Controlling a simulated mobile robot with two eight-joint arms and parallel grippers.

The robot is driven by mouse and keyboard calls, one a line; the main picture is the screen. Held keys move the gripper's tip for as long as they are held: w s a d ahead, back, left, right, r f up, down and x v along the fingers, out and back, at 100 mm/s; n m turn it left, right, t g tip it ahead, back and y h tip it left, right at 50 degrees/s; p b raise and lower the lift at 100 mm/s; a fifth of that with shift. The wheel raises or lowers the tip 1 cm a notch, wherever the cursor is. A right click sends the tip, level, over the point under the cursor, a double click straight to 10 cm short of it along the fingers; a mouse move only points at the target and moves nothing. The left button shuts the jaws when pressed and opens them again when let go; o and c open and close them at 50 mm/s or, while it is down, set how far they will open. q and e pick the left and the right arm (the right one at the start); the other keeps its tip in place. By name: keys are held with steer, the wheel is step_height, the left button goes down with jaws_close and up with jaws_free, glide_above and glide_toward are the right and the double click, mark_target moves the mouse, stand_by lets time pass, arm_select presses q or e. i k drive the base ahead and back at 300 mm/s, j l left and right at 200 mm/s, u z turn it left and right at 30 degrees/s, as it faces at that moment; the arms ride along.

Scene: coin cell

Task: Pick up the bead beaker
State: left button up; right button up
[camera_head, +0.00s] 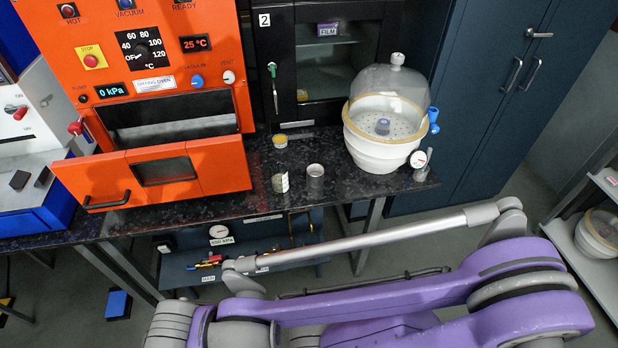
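My purple and grey arm crosses the lower right, in front of and below the bench. Neither gripper's fingers show.
The orange oven (150,60) stands left with its front door (160,172) lowered over the bench. A white desiccator with a clear dome (385,125) stands right of the vessels, with a gauge (418,158) beside it. A dark glass-fronted cabinet (335,60) is behind. The bench around the vessels is clear.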

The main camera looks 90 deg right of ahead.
mark_target(278, 171)
steer(key=z, duration=2.8)
